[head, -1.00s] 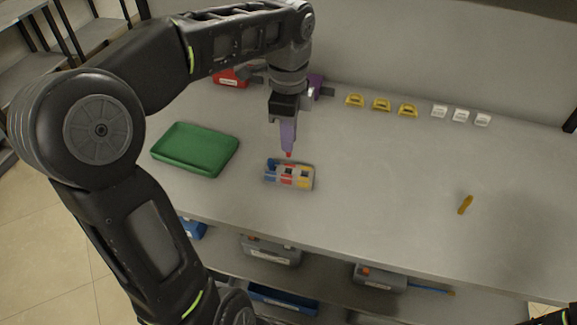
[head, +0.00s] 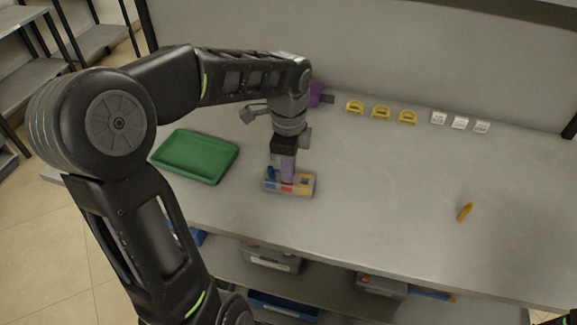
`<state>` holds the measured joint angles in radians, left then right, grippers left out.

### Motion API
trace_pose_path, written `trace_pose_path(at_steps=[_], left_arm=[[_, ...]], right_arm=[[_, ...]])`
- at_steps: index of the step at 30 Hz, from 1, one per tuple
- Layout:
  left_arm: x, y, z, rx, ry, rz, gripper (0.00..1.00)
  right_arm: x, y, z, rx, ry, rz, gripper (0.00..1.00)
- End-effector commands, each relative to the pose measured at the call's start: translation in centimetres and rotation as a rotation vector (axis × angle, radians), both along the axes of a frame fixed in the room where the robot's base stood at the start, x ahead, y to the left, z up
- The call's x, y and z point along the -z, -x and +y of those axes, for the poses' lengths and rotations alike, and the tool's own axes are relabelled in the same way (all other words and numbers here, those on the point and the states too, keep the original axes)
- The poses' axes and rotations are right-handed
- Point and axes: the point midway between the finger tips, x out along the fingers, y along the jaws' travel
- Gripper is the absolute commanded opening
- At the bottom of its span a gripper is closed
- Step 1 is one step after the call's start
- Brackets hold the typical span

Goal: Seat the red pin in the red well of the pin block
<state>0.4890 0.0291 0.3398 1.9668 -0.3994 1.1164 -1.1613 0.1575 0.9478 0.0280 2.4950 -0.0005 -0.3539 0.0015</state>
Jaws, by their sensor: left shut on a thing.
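The pin block (head: 309,190) sits on the table, a small grey block with blue, red and yellow patches on its front. A blue pin (head: 270,171) stands at its left end. My left gripper (head: 288,180) points straight down over the middle, red section of the block, its fingertips at or just above the block's top. It is shut on the red pin, which the fingers and block now hide, so I cannot tell how deep it sits. An orange-yellow pin (head: 464,212) lies loose on the table to the right.
A green tray (head: 196,157) lies left of the block. Several yellow (head: 381,113) and white (head: 460,123) holders line the back of the table. A purple object (head: 317,95) stands behind my arm. The table right of the block is mostly clear.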

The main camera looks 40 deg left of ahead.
Motion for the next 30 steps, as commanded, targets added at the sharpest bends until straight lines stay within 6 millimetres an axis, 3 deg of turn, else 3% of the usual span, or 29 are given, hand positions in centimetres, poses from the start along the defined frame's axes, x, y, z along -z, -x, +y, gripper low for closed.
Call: trace_pose_path(at_steps=[8,9,16,25,30], left_arm=[[0.4,0.0,0.0,-0.001,0.000,0.000,0.00],[0.3,0.0,0.0,-0.001,0.000,-0.001,0.17],[0.2,0.0,0.0,-0.001,0.000,-0.001,0.36],[0.0,0.0,0.0,-0.001,0.000,-0.001,0.36],[-1.2,-0.1,0.0,-0.001,-0.001,-0.004,0.36]], right_arm=[[0.3,0.0,0.0,0.000,0.000,0.000,0.36],[0.2,0.0,0.0,0.000,0.000,0.000,0.36],[0.2,0.0,0.0,0.000,0.000,0.000,0.36],[0.0,0.0,0.0,0.000,0.000,0.000,0.36],[0.0,0.0,0.0,0.000,0.000,0.000,0.36]])
